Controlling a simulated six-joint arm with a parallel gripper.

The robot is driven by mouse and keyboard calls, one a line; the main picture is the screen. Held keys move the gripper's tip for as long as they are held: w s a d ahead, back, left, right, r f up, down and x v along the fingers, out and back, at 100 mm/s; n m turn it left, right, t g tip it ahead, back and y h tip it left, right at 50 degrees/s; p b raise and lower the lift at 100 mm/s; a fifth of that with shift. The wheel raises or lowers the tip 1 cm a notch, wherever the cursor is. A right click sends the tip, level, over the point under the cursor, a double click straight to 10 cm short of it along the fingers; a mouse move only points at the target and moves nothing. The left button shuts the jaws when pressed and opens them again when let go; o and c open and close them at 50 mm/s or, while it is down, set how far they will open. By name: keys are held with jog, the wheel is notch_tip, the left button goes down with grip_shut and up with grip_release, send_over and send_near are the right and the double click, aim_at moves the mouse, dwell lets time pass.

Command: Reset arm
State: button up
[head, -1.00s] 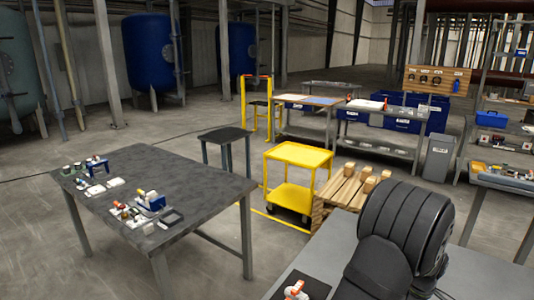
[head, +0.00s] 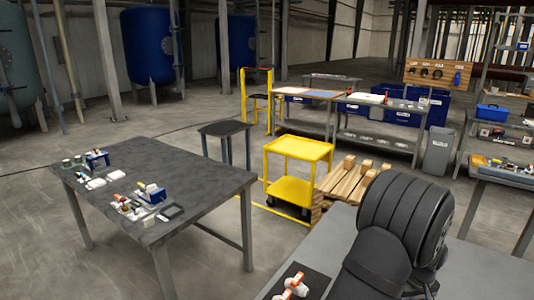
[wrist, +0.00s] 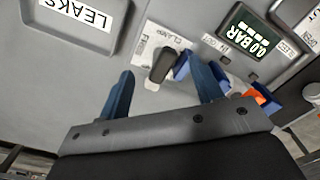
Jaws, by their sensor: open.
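My gripper (wrist: 163,84) shows in the wrist view with its two blue fingers spread apart. Nothing is held between them. A dark knob (wrist: 162,65) on a white "CLAMP" label plate lies beyond the gap between the fingers; I cannot tell its distance. My black arm fills the lower right of the head view, and the gripper is hidden there.
The wrist view shows a grey panel with a "LEAKS" tray (wrist: 85,18), a display reading 0.0 BAR (wrist: 243,40) and blue and orange parts (wrist: 262,98). In the head view, a dark table (head: 205,190) holds small parts, and a yellow cart (head: 298,148) stands beyond.

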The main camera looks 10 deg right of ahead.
jog(key=m, duration=0.6)
jog(key=shift+m, duration=0.4)
jog(key=o, duration=0.9)
jog(key=w+a+r+n, duration=0.1)
jog(key=a+r+n, duration=0.7)
jog(key=a+r, duration=0.6)
jog(key=w+a+r+n, duration=0.2)
jog(key=a+r+n, duration=0.7)
jog(key=r, duration=0.8)
jog(key=f, duration=0.9)
jog(key=shift+s+f, duration=0.2)
jog(key=shift+f, duration=0.1)
